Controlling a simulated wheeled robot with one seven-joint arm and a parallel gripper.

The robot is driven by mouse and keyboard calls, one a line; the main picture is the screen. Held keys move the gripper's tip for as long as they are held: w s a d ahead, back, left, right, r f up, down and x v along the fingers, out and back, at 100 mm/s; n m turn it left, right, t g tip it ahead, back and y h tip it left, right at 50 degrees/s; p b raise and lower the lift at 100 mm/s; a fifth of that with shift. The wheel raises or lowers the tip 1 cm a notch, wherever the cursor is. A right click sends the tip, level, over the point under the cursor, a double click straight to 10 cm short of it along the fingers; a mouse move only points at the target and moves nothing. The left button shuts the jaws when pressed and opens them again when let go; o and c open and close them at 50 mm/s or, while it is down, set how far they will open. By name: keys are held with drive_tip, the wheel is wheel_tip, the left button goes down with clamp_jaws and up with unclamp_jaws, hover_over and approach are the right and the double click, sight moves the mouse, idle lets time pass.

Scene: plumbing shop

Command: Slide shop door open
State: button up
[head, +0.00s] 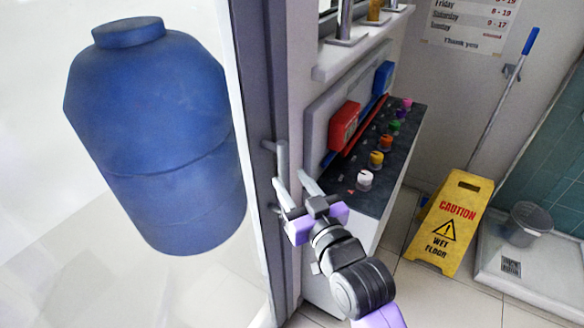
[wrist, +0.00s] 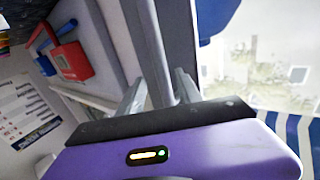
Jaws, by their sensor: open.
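The shop door has a dark grey upright frame (head: 250,70) beside a pale pane on the left of the head view. A light grey bar handle (head: 281,158) stands upright on this frame. My gripper (head: 294,186) is open at the lower end of the handle, its two fingers pointing toward the frame. In the wrist view the handle (wrist: 157,45) runs up between the two spread fingers of my gripper (wrist: 160,88). I cannot tell whether either finger touches it. The handle's lower end is partly hidden by my gripper.
A large blue tank (head: 150,130) shows at the left, beyond the pane. Right of the frame is a counter (head: 350,204) with coloured knobs and a red box (head: 343,126). A yellow wet floor sign (head: 450,225) stands on the tiles farther right, near a grey bucket (head: 526,223).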

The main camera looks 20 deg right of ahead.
sight(287, 176)
drive_tip(key=shift+w+a, duration=0.2)
drive_tip(key=shift+w, duration=1.7)
clamp_jaws()
drive_tip(key=shift+d, duration=0.1)
drive_tip(key=shift+r, duration=0.15)
